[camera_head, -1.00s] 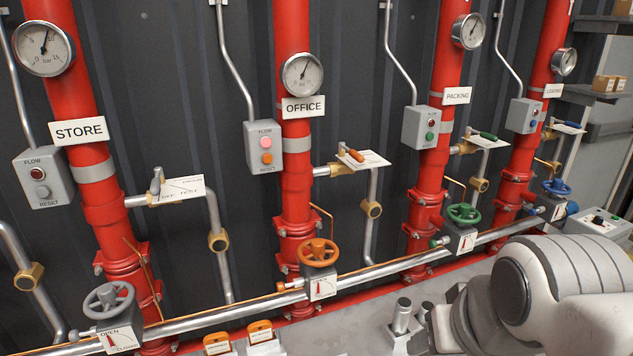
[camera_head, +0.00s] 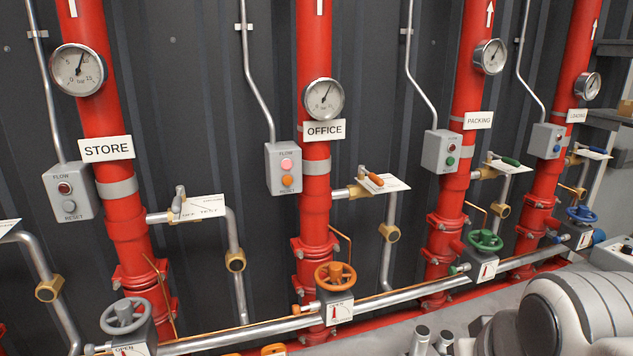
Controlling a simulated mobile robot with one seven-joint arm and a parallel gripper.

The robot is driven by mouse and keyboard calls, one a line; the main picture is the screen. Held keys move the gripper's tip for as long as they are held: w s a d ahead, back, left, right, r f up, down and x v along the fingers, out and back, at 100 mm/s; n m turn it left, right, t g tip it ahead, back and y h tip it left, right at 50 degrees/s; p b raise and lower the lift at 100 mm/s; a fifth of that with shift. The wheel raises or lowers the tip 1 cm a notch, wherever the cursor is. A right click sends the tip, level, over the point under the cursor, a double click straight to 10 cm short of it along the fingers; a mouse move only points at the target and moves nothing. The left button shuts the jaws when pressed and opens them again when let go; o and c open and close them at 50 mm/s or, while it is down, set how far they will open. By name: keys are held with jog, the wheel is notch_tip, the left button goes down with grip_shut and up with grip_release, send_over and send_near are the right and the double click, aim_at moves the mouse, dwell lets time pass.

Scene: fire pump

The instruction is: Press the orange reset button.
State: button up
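The orange reset button (camera_head: 288,181) is the lower button on the grey flow box (camera_head: 283,168) beside the red OFFICE pipe (camera_head: 315,222). Above it on the same box is a pink, bright flow lamp (camera_head: 287,164). The word RESET shows under the button. Nothing covers the box. My white and grey arm shows at the lower right, well away from the box.
Other flow boxes are at STORE (camera_head: 70,191), PACKING (camera_head: 440,151) and LOADING (camera_head: 547,140). An orange handwheel (camera_head: 335,277) and an orange-handled test lever (camera_head: 370,175) stick out near the OFFICE pipe. A silver pipe (camera_head: 250,335) runs low across the front.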

grip_shut()
dwell(1.4)
